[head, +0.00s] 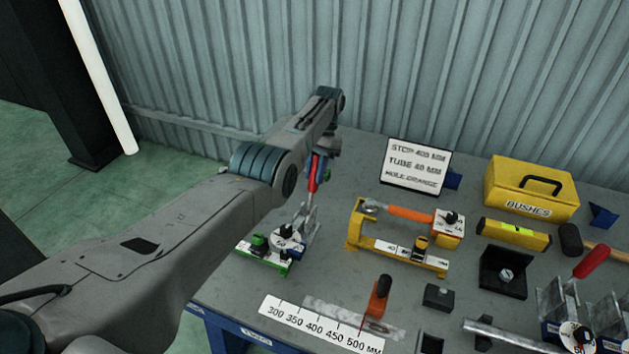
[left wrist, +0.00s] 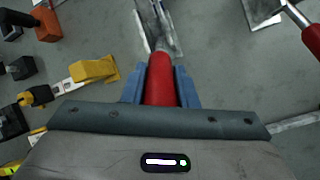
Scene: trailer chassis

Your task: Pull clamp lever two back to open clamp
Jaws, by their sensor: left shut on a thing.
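My left gripper (head: 318,168) is shut on the red handle (head: 313,180) of a clamp lever. In the head view the handle stands close to upright above its metal clamp (head: 304,222), left of the table's middle. In the left wrist view the red handle (left wrist: 161,80) lies between the blue fingers, and the clamp's metal (left wrist: 156,25) shows beyond it. The clamp's number is too small to read. Another red lever handle (head: 590,262) stands at the right, apart from the gripper; a red handle also shows in the left wrist view (left wrist: 314,38). My right gripper is out of view.
A green fixture (head: 266,256) sits beside the held clamp. A yellow frame with an orange handle (head: 408,213) stands to its right. A white sign (head: 415,166), a yellow bushes box (head: 531,190) and a ruler strip (head: 315,325) are on the grey table. A corrugated wall rises behind.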

